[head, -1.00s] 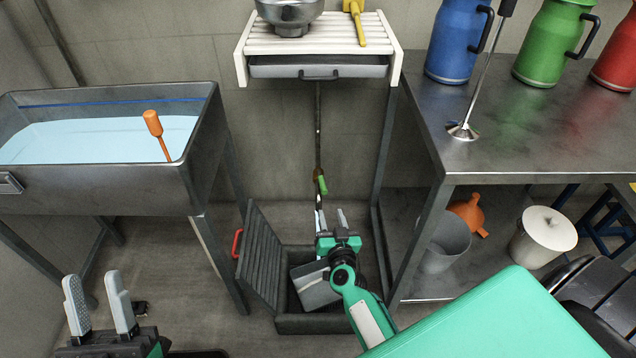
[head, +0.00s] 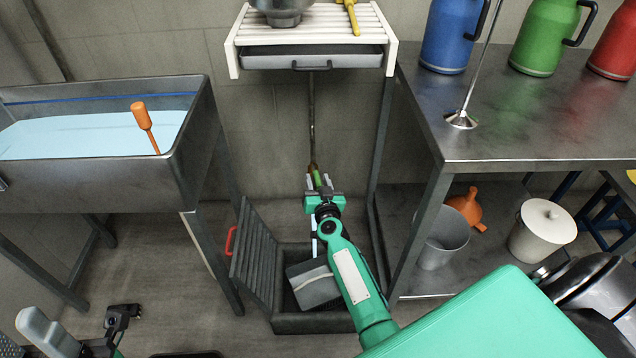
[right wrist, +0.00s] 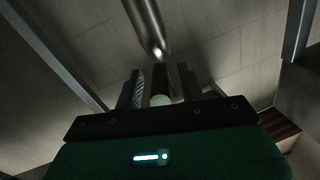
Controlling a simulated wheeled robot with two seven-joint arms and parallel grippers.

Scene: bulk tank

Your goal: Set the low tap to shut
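The low tap has a green handle (head: 317,178) at the foot of the thin pipe under the white slatted shelf. Its brass-coloured body shows just above the handle. My right gripper (head: 319,184) is at the tap, its fingers on either side of the handle. In the right wrist view the green handle (right wrist: 161,98) stands between the open fingers (right wrist: 162,88), with gaps at both sides. Whether the handle is turned to open or shut is hard to tell.
An open floor drain (head: 315,322) with its grate (head: 257,255) tilted up lies below the tap. The steel tank (head: 95,185) stands left, the steel table (head: 530,138) right. The pipe (head: 312,120) runs down the wall. A grey bucket (head: 445,240) is on the lower shelf.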

